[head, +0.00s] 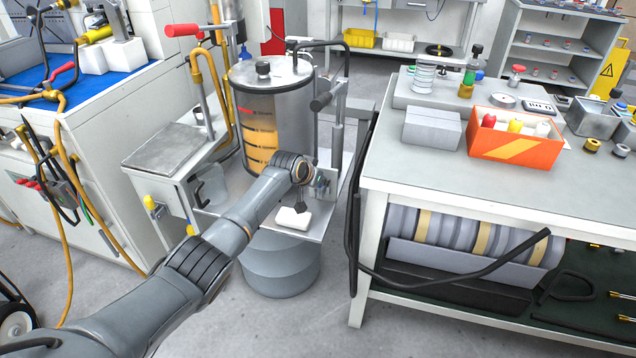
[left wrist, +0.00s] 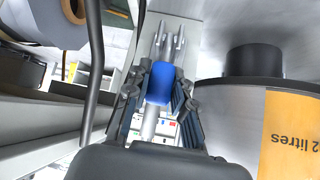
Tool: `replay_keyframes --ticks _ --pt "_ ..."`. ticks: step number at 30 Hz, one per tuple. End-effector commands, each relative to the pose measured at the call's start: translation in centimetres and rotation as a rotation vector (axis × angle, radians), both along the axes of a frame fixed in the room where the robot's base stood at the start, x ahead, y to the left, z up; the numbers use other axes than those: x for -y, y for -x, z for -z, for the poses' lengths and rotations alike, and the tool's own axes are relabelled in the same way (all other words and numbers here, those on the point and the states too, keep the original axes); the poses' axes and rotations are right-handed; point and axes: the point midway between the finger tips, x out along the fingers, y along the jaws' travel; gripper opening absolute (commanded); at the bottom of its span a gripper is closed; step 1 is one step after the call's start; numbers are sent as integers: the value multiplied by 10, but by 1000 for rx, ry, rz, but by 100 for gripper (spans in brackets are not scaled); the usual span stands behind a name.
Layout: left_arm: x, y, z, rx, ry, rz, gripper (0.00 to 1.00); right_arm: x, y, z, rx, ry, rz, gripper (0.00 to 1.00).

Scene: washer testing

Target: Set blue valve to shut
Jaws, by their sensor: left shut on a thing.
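The blue valve (left wrist: 160,84) is a small blue piece on a pale metal stem in the left wrist view. My left gripper (left wrist: 159,92) is shut on it, with one finger on each side. In the head view my left gripper (head: 321,183) is at the right side of the washer's clear tank (head: 262,112), above the small shelf; the valve is hidden there behind my wrist and fingers. The angle of the valve cannot be told clearly. My right gripper is not in view.
A white block (head: 293,218) lies on the shelf below my gripper. A workbench (head: 400,170) stands close on the right, with an orange box (head: 515,145) on top. A black hose (head: 357,215) hangs along its left edge. A dark cylinder (left wrist: 254,60) is near in the left wrist view.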

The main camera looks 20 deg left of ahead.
Motion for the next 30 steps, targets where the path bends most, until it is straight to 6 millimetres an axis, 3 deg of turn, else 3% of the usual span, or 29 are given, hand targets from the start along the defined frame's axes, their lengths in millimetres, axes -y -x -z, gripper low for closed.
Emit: replay_keyframes --ticks 20,21,23,30 --pt "0 -3 0 -51 -2 0 0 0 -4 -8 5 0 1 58" --pt "0 -3 0 -51 -2 0 32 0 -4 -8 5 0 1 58" --pt "0 -3 0 -51 -2 0 44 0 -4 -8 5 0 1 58" --pt "0 -3 0 -51 -2 0 48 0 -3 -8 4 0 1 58"
